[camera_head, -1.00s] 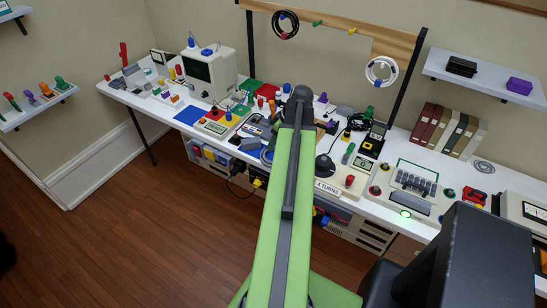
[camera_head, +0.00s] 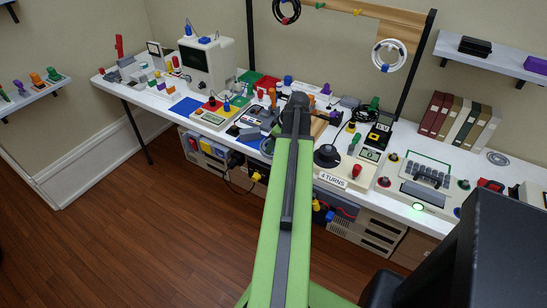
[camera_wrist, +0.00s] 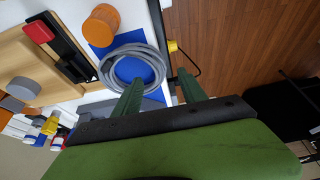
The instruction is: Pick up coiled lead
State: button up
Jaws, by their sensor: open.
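A grey coiled lead (camera_wrist: 158,64) lies as a ring on a blue surface close to the bench edge in the wrist view. In the head view a small part of it shows (camera_head: 266,147) left of my arm, which hides the rest. My gripper (camera_wrist: 160,78) is open and empty. Its left dark green finger overlaps the coil's lower edge in the wrist view, while the right finger is over the floor beyond the bench edge. I cannot tell whether the left finger touches the coil. In the head view the fingers are hidden behind my arm.
An orange cylinder (camera_wrist: 102,25) stands beside the coil. A black holder with a red end (camera_wrist: 38,32) lies farther left. A yellow plug (camera_wrist: 172,46) hangs at the bench edge. Black (camera_head: 287,10) and white (camera_head: 389,55) coils hang from the rack. The bench is crowded; the floor is clear.

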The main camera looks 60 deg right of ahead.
aim_at(262, 144)
jog(key=b+x, duration=0.4)
jog(key=x, duration=0.1)
jog(key=shift+f+b, duration=0.25)
jog(key=shift+b, duration=0.15)
jog(key=shift+w+r, duration=0.1)
jog(key=shift+r, duration=0.1)
jog(key=shift+c, duration=0.3)
grip_shut()
